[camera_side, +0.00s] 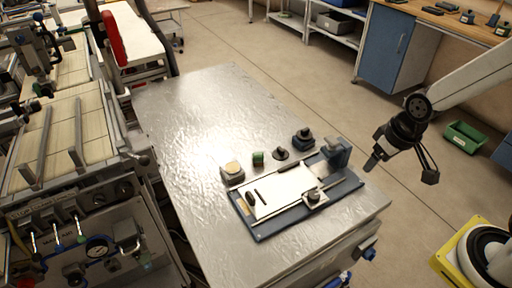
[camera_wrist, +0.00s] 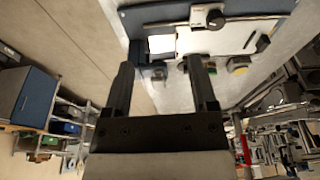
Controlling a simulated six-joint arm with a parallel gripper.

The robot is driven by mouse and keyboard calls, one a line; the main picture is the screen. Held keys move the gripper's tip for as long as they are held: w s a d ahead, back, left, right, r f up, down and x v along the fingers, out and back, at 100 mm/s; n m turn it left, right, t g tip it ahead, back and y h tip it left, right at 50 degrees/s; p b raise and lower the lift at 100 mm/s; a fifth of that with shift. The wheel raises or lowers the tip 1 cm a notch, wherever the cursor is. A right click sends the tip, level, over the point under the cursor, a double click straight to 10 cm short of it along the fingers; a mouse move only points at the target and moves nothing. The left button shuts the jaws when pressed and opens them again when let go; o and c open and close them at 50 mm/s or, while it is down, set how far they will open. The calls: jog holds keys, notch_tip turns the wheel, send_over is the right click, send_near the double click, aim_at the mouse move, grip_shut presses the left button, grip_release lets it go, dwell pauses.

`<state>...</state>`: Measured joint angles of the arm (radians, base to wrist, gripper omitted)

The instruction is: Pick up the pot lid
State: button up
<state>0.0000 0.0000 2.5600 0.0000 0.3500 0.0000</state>
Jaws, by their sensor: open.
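The pot lid looks to be the small dark round piece with a knob (camera_side: 281,153) on the metal table, between a green piece and a dark blue block. In the wrist view it seems to be the dark shape (camera_wrist: 183,66) beyond and between my fingers, small and partly unclear. My gripper (camera_side: 373,162) hangs in the air to the right of the lid in the side view, well apart from it. In the wrist view my gripper (camera_wrist: 163,85) has its two fingers spread wide with nothing between them.
A blue-framed fixture (camera_side: 262,236) with a white plate lies in front of the lid. Beside the lid stand a green piece (camera_side: 258,158), a grey block with a beige top (camera_side: 232,171) and a dark blue block (camera_side: 303,141). The table's left part (camera_side: 185,115) is clear.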

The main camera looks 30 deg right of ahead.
jog(key=shift+o, duration=0.2)
jog(key=m+g, duration=0.3)
jog(key=m, duration=1.4)
send_over(281, 149)
jog(key=f, duration=0.8)
jog(key=shift+s+d+f, duration=0.15)
jog(key=shift+d+f, duration=0.1)
jog(key=shift+w+a+f+m, duration=0.15)
jog(key=shift+w+f+m, duration=0.2)
jog(key=shift+m, duration=0.15)
jog(key=shift+s+f, duration=0.15)
jog(key=shift+f, duration=3.7)
grip_shut()
